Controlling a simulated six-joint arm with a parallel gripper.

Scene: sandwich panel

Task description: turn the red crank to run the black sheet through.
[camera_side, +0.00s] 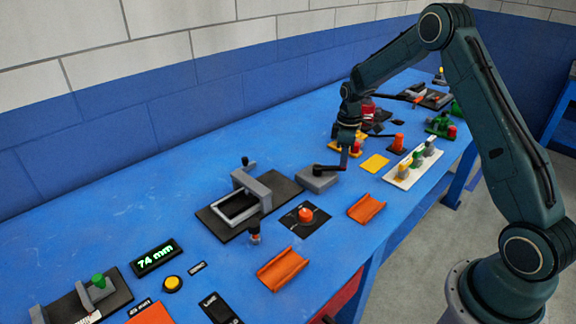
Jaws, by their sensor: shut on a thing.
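My gripper (346,147) points down at the middle of the bench and is shut on the upright red handle of the crank (343,160). The crank's dark arm runs left from the handle, above a grey block (317,181). The gripper hides the top of the handle. A grey frame (252,183) stands on a dark base plate left of the block. A black panel (238,207) with a pale edge lies at this frame; I cannot tell for certain whether it is the black sheet.
Two orange trays (283,269) (367,208) and a black pad with a red-orange knob (306,215) lie in front. A white strip with several coloured knobs (398,181) is right of the gripper. The bench's back left is clear.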

